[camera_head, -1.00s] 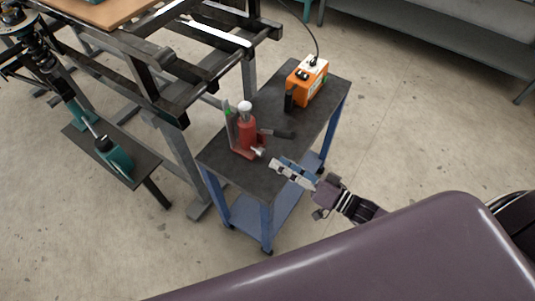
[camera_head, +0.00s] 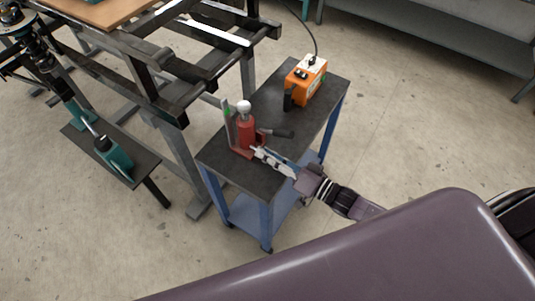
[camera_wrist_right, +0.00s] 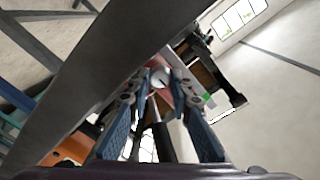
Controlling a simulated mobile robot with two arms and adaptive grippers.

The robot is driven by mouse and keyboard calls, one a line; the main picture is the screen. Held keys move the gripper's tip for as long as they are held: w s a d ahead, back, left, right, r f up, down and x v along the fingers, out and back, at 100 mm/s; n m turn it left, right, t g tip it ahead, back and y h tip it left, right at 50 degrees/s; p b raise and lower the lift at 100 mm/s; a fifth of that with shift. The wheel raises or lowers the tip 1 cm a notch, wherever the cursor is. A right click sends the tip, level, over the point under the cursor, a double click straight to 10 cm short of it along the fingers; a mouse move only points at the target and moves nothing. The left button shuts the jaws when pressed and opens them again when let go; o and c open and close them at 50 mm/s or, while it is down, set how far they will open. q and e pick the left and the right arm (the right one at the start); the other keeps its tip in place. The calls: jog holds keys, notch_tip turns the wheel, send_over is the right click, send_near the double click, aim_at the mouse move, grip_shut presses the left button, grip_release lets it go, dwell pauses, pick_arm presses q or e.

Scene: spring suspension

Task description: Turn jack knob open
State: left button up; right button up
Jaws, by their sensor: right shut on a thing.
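The red jack (camera_head: 246,133) with a white round top (camera_head: 243,107) stands upright on the dark cart top. Its black handle (camera_head: 277,133) sticks out to the right. My right gripper (camera_head: 257,152) reaches in from the lower right, with its fingertips at the low front of the jack, where the knob sits. The fingertips cover the knob in the head view. In the right wrist view, the blue fingers of my right gripper (camera_wrist_right: 160,78) close around a small pale round part, which I take to be the jack knob (camera_wrist_right: 160,79). My left gripper is not in view.
The cart top (camera_head: 230,177) also bears an orange box (camera_head: 306,83) with a cable, behind the jack. A dark metal frame (camera_head: 165,90) stands close on the left. A teal bottle-like device (camera_head: 114,155) sits on a lower plate there. Open floor lies to the right.

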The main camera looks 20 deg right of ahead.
jog(key=shift+n, duration=0.3)
grip_shut()
jog(key=n, duration=0.3)
jog(key=shift+f+n, duration=0.1)
jog(key=shift+n, duration=0.2)
jog(key=n+b, duration=0.1)
jog(key=n, duration=0.2)
jog(key=shift+n, duration=0.4)
jog(key=n, duration=0.3)
jog(key=shift+n+b, duration=0.3)
jog(key=shift+n+y+b, duration=0.3)
jog(key=shift+n, duration=1.4)
jog(key=o, duration=0.9)
grip_release()
jog(key=shift+o, duration=0.2)
